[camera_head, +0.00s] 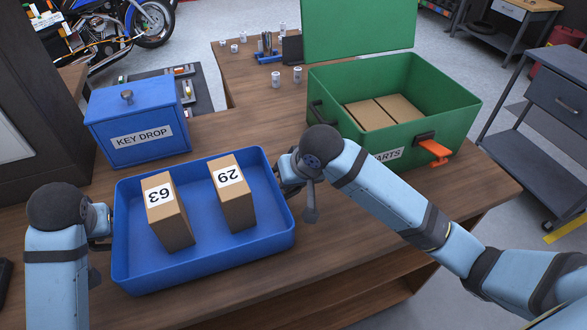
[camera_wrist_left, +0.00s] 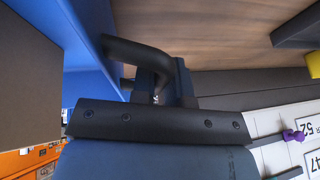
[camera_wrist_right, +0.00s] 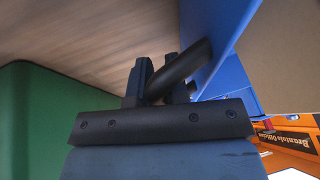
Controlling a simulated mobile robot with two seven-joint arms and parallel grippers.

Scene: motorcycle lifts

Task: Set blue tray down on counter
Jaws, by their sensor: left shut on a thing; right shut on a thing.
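The blue tray (camera_head: 215,265) is level over the near left part of the wooden counter (camera_head: 350,245). It carries two upright brown boxes, the left box (camera_head: 176,226) labelled 63 and the right box (camera_head: 236,206) with a numbered label. My left gripper (camera_head: 103,230) is shut on the tray's left black handle (camera_wrist_left: 135,52). My right gripper (camera_head: 287,180) is shut on the right black handle (camera_wrist_right: 185,68). Whether the tray's bottom touches the counter cannot be told.
A blue key drop box (camera_head: 138,122) stands just behind the tray. An open green parts bin (camera_head: 440,110) with brown boxes stands to the right. Several small cans (camera_head: 276,79) stand farther back. Bare counter lies between tray and bin.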

